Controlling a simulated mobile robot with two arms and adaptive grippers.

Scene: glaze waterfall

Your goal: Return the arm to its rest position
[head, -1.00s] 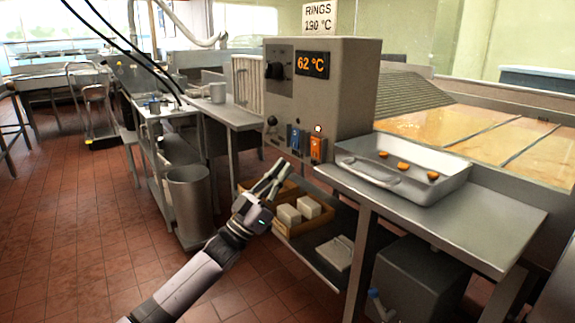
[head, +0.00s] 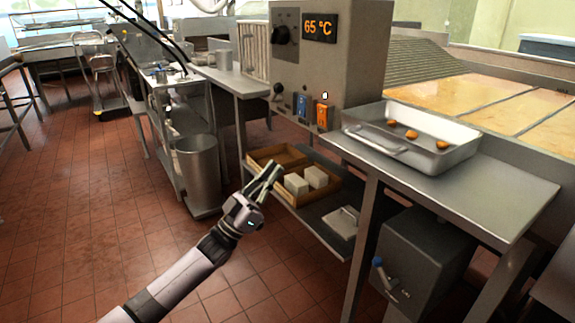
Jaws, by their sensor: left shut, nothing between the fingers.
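My left arm comes in from the lower left of the head view. Its gripper (head: 268,179) is shut and empty, in front of the lower shelf's wooden tray (head: 278,154). It points up and to the right, below the front of the control box (head: 345,66). I cannot tell whether it touches the tray. The box's display reads 65 °C, and a small light is lit above its orange switch (head: 323,117). A blue switch (head: 303,107) sits to the left of the orange one. My right gripper is not in view.
A metal pan (head: 459,157) with a few orange pieces stands on the steel table (head: 490,195). White blocks (head: 297,184) sit in the wooden tray. A metal bin (head: 198,172) stands on the tiled floor. Open floor lies at the left.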

